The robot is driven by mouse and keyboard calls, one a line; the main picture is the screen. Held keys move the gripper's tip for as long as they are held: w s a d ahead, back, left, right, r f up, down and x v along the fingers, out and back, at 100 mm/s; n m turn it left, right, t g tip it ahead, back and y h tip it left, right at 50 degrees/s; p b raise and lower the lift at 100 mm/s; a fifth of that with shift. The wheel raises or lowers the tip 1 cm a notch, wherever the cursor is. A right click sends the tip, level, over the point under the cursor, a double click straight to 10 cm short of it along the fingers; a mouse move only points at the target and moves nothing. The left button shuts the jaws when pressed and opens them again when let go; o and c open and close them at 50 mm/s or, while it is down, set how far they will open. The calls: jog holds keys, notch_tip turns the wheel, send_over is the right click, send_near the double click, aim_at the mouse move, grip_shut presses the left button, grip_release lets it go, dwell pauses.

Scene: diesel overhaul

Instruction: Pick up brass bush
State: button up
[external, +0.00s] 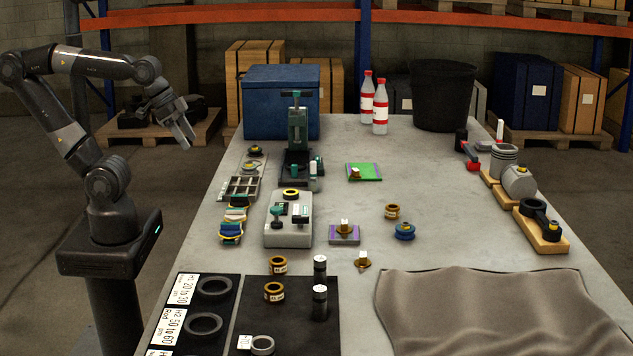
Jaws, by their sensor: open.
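Several brass-coloured rings that look like bushes are on the grey table. A third brass ring (392,212) sits near the table's middle, behind a blue ring (404,231). I cannot tell which one the task names. My gripper (187,138) is open and empty, raised left of the table and well away from all of them.
A cloth (490,310) covers the front right. A green press (297,135) and blue box (270,92) stand at the back left.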

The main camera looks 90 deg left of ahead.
jog(key=w+r, duration=0.5)
jog(key=w, duration=0.8)
jog(key=n+g, duration=0.1)
jog(key=n, duration=0.1)
send_over(392, 206)
jog(key=s, duration=0.1)
jog(key=shift+y, duration=0.4)
jog(key=f, duration=2)
jog(key=shift+s+d+f, duration=0.15)
jog(key=shift+d+f, duration=0.15)
jog(key=shift+d, duration=0.05)
jog(key=x, duration=0.2)
jog(key=s+x, duration=0.1)
jog(key=x, duration=0.2)
jog(key=shift+f, duration=0.3)
jog(key=c, duration=1.2)
